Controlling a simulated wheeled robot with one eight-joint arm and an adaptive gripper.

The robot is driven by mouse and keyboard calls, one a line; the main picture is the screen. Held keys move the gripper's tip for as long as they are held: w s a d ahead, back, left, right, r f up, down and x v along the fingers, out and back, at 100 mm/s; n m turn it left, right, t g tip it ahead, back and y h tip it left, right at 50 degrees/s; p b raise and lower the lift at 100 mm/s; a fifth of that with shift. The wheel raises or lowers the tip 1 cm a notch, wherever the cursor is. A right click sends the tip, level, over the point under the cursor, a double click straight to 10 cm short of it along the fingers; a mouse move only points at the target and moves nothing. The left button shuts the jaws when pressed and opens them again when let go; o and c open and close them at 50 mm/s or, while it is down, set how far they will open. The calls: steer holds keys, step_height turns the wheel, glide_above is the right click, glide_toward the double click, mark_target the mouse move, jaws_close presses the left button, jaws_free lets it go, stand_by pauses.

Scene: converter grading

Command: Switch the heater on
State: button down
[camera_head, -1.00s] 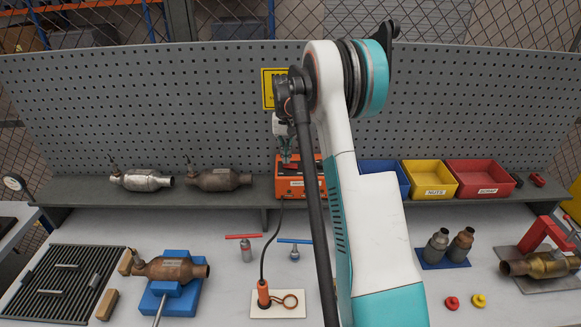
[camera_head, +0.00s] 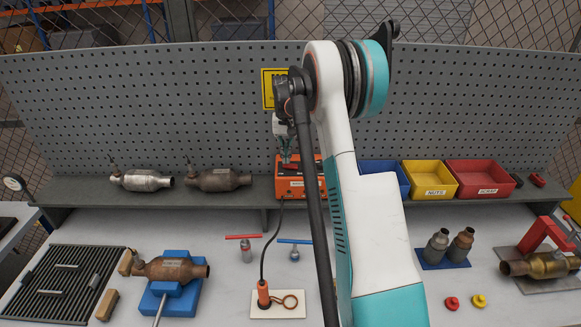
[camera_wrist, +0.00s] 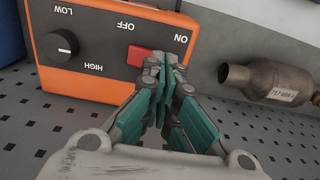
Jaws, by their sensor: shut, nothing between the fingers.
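The heater is an orange box (camera_head: 290,188) on the rear shelf, partly hidden behind my arm. In the wrist view its dark front panel (camera_wrist: 97,28) shows upside down. A red switch (camera_wrist: 138,56) sits between the OFF and ON labels, partly covered by my fingers. A black knob (camera_wrist: 62,45) sits between LOW and HIGH. My gripper (camera_wrist: 166,62) is shut and empty, its tips at the ON side of the switch. I cannot tell whether they touch it. In the head view my gripper (camera_head: 286,157) is at the heater's top front.
A cable runs from the heater to an orange-handled coil (camera_head: 264,294) on a pale pad. Two converters (camera_head: 218,180) lie on the shelf to the left. Blue, yellow (camera_head: 430,180) and red bins (camera_head: 480,180) stand to the right. A pegboard (camera_head: 150,100) rises behind.

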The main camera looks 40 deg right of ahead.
steer(key=shift+f+b, duration=0.85)
steer(key=shift+f, duration=0.25)
stand_by(0.6)
steer(key=shift+r, duration=0.1)
steer(key=shift+r+p, duration=1.4)
steer(key=shift+r, duration=2.05)
steer(key=shift+a, duration=0.1)
